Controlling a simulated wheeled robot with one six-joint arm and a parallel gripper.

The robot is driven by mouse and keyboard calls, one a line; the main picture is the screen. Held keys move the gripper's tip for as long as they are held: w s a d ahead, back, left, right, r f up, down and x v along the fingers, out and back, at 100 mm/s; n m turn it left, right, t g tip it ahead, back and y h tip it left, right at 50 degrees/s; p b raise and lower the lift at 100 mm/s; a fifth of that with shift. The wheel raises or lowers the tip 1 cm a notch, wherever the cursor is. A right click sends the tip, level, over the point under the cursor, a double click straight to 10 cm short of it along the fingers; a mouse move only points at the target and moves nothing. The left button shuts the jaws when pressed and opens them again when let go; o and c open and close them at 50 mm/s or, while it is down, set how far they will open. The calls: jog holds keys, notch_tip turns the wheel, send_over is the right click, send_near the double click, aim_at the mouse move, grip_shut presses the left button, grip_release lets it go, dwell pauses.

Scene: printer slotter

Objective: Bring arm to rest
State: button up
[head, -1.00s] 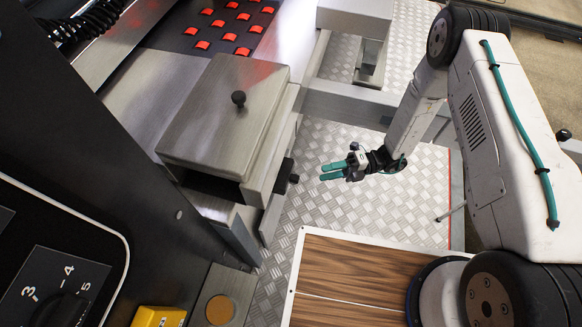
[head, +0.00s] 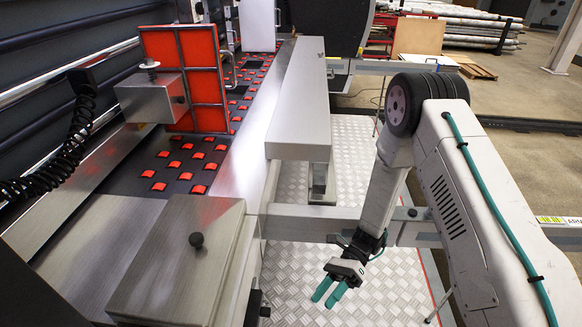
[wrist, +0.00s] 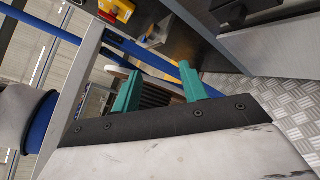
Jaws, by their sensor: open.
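My gripper (head: 329,294) hangs at the end of my white arm over the diamond-plate floor in the head view. Its two teal fingers point down and to the left. They are apart, with nothing between them. In the wrist view my gripper (wrist: 157,90) shows the same two fingers, open and empty. The gripper is right of the steel box with a black knob (head: 178,262) and touches nothing that I can see.
A long steel beam cover (head: 303,95) and a crossbar stand behind my gripper. Red rollers (head: 181,165) fill the machine bed on the left. Open diamond-plate floor (head: 375,285) lies around my gripper. The wrist view shows a yellow box with a red button (wrist: 117,10).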

jog(key=s+d+r+n+t+h, duration=0.15)
jog(key=d+r+n+h, duration=0.35)
jog(key=r, duration=0.6)
jog(key=s+d+r+n+t+h, duration=0.1)
jog(key=d+r+n+t+h, duration=0.1)
jog(key=d+r+n, duration=0.55)
jog(key=s+d+r+n+t+h, duration=0.2)
jog(key=s+r+t, duration=0.2)
jog(key=r, duration=0.6)
jog(key=s+d+r+n+t+h, duration=0.1)
jog(key=s+d+r+n+t, duration=0.1)
jog(key=s+r+t, duration=0.3)
jog(key=shift+s+d+r+t+h, duration=0.35)
jog(key=shift+d+r, duration=0.25)
jog(key=shift+r, duration=1.75)
